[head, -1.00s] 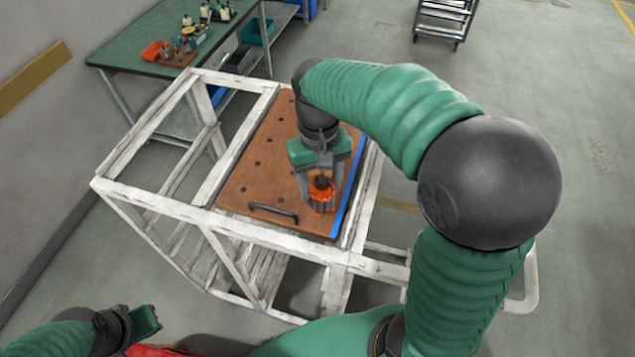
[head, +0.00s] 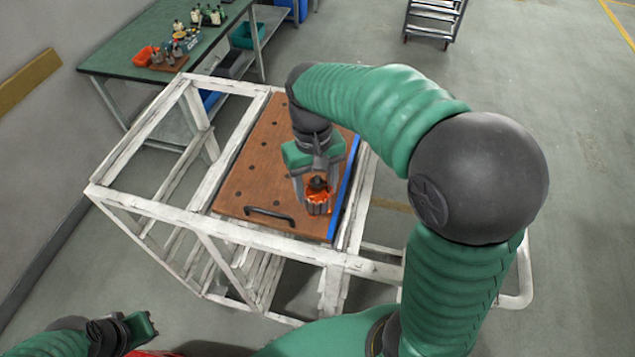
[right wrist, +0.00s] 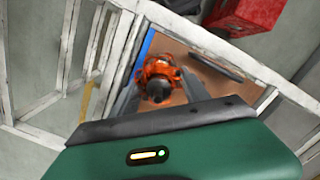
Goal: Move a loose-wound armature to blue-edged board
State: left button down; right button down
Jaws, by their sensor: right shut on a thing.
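The blue-edged board (head: 262,179) is a brown board with rows of dark holes, a black handle at its near edge and a blue strip on its right edge. It lies on a white frame. The armature (head: 319,199), with orange windings and a dark top, is upright at the board's near right part. It also shows in the right wrist view (right wrist: 158,80). My right gripper (head: 316,203) is shut on the armature from above. Whether its base touches the board I cannot tell. My left gripper (head: 140,327) is at the lower left, far from the board; its jaws are unclear.
The white frame cart (head: 140,196) has open gaps left of the board. The floor at right is clear.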

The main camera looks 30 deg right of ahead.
jog(key=shift+a, duration=0.2)
jog(key=shift+d+f+b, duration=0.1)
jog(key=shift+f+b, duration=0.6)
jog(key=shift+f, duration=0.35)
dwell(0.3)
dwell(0.5)
jog(key=shift+c, duration=2.3)
grip_release()
jog(key=shift+f, duration=0.1)
notch_tip(320, 180, up, 17)
jog(key=w+b, duration=0.1)
jog(key=shift+w, duration=0.25)
jog(key=shift+d, duration=0.1)
